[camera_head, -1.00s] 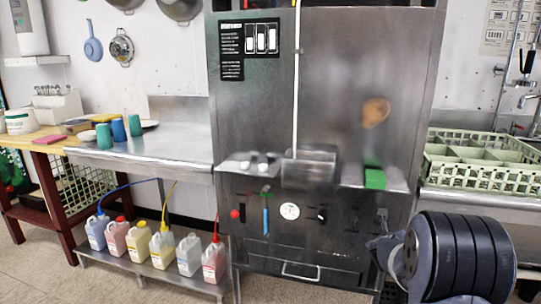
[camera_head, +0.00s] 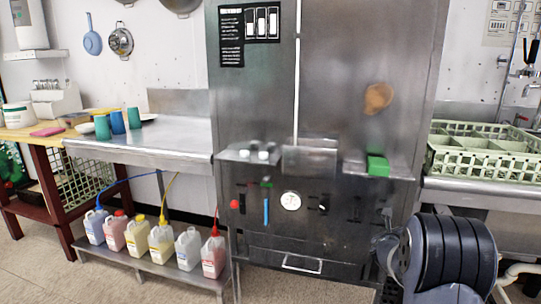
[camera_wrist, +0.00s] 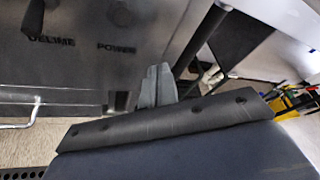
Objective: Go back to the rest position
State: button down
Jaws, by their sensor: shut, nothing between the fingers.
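My gripper (camera_wrist: 157,84) is in the middle of the wrist view, its two grey fingers together and empty. In front of it is the lower part of the steel dish machine (camera_head: 330,120), with the labels "DELIME" and "POWER" readable in the wrist view (camera_wrist: 85,45). In the head view my folded arm is at the lower right, in front of the machine's lower right corner. The gripper end (camera_head: 386,243) is small and partly hidden there, beside the dark ribbed arm part. No object is held.
A steel counter (camera_head: 170,137) with cups (camera_head: 118,122) is left of the machine. Several chemical jugs (camera_head: 160,240) stand on a low shelf below it. A green dish rack (camera_head: 485,150) is on the right counter. Tiled-looking beige floor (camera_head: 60,270) is clear at the lower left.

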jog(key=w+f+t+h+b, duration=0.1)
jog(key=w+f+t+b, duration=0.4)
jog(key=b, duration=0.5)
jog(key=p+v, duration=0.1)
jog(key=v, duration=0.9)
jog(key=shift+s+a+p, duration=0.3)
jog(key=shift+p, duration=0.1)
